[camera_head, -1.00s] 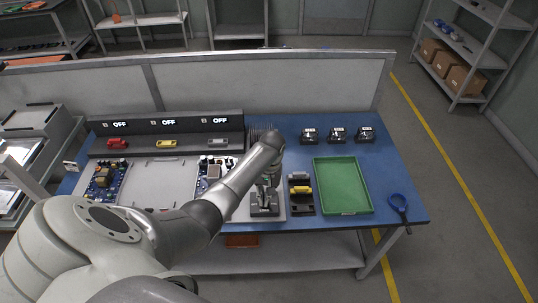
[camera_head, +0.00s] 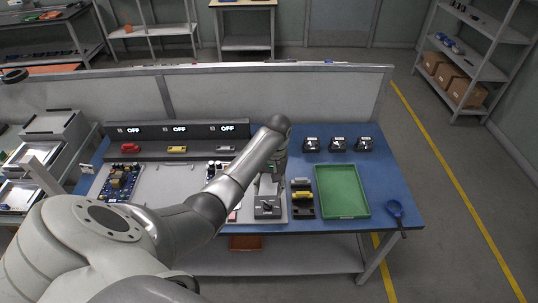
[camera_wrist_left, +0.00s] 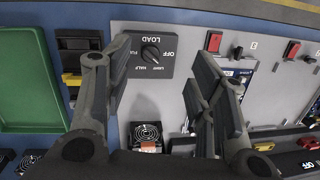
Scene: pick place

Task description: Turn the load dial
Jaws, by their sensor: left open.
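The load dial is a black round knob (camera_wrist_left: 151,53) on a dark grey plate marked LOAD, OFF, HALF and FULL. In the head view the dial's dark box (camera_head: 267,208) stands at the front of the bench, on the light board's right part. My left gripper (camera_head: 270,184) is just behind and above the box. In the left wrist view my open left gripper (camera_wrist_left: 163,65) has its fingers on either side of the knob's line, with nothing between them. The knob's exact pointing is too small to tell. My right gripper is not in view.
A green tray (camera_head: 364,210) and a dark holder with a yellow part (camera_head: 302,196) are right of the dial. Circuit boards (camera_head: 120,183) lie left.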

